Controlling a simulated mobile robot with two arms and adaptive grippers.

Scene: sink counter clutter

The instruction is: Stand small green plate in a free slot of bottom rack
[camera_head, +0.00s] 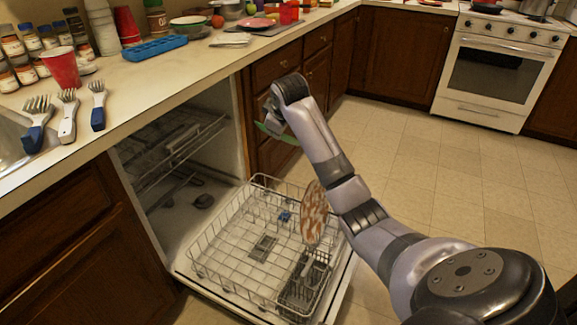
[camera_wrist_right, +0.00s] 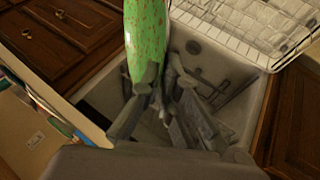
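The small green plate (camera_head: 284,136) shows as a thin green edge below my right gripper (camera_head: 271,118) in the head view. In the right wrist view the speckled green plate (camera_wrist_right: 147,35) stands edge-on at the fingers of the gripper (camera_wrist_right: 164,78). The right gripper appears shut on its rim, holding it in the air above the inner side of the rack. The bottom rack (camera_head: 215,222) is pulled out on the open dishwasher door. A brown and white patterned plate (camera_head: 314,212) stands upright at the rack's right side. My left gripper is out of view.
A dark cutlery basket (camera_head: 303,284) sits in the rack's near right corner. The rack's middle and left look mostly empty. The upper rack (camera_head: 175,150) is inside the dishwasher. The counter (camera_head: 150,80) edge overhangs the opening, with a blue tray (camera_head: 153,48) and cups on top.

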